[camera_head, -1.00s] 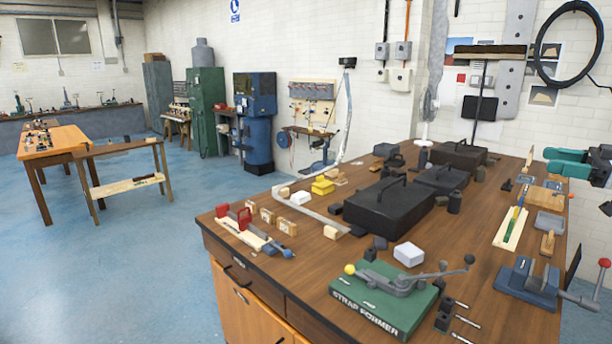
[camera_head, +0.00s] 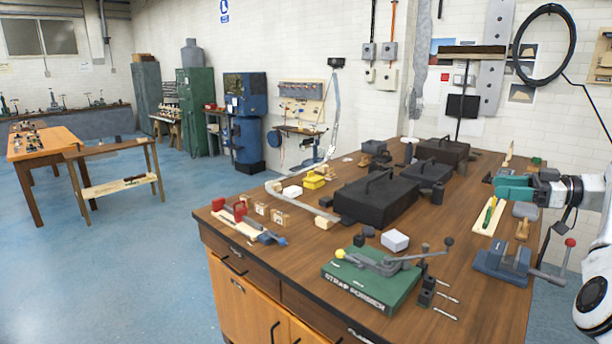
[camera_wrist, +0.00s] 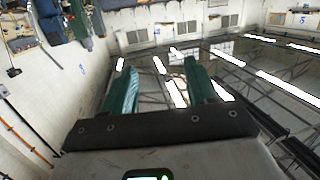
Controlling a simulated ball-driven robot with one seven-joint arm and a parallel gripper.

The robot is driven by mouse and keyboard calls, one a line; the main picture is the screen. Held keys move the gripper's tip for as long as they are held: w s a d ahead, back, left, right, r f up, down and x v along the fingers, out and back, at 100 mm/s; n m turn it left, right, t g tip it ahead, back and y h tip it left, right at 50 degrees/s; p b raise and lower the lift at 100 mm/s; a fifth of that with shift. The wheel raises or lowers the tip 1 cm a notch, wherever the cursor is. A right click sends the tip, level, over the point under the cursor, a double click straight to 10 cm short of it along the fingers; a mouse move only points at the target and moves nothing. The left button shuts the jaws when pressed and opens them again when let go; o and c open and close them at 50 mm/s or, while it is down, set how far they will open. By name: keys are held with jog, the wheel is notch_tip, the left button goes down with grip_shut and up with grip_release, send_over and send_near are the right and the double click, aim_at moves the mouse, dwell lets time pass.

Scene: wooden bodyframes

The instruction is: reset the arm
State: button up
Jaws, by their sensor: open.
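My gripper (camera_head: 497,186) is at the right of the head view, above the right part of the wooden workbench (camera_head: 300,262), with its teal fingers pointing left. In the wrist view my gripper (camera_wrist: 160,85) shows two teal fingers spread apart with nothing between them. Beyond them are the ceiling beams and bright lights, tilted in the picture. My white arm reaches in from the right edge of the head view.
Below and around my gripper are a blue vise (camera_head: 503,262) with a red-knobbed lever and a light wooden board (camera_head: 488,222). Black cases (camera_head: 375,198) and a green strap former (camera_head: 372,283) stand on the bench. Open blue floor (camera_head: 90,270) lies to the left.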

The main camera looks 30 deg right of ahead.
jog(key=w+a+f+m+g+h, duration=0.1)
jog(key=w+a+f+m+g, duration=0.2)
jog(key=a+f, duration=0.85)
jog(key=w+a+f+m+g+h, duration=0.1)
jog(key=w+a+f+g, duration=0.2)
jog(key=w+a+f, duration=0.75)
jog(key=s+a+f+m+g+h, duration=0.1)
jog(key=s+a+f+g+h, duration=0.15)
jog(key=s+a+f, duration=0.9)
jog(key=s+a+f+g+h, duration=0.1)
jog(key=s+a+f+h, duration=0.15)
jog(key=s+a, duration=1.2)
jog(key=s+f+m+g+b, duration=0.15)
jog(key=s+f+b, duration=0.35)
jog(key=f+b, duration=1.3)
jog(key=s+f+g+b, duration=0.3)
jog(key=s+f+b, duration=0.1)
jog(key=f+b, duration=1.45)
notch_tip(320, 180, up, 19)
jog(key=p, duration=2.3)
jog(key=shift+h+p, duration=0.35)
jog(key=shift+h, duration=0.05)
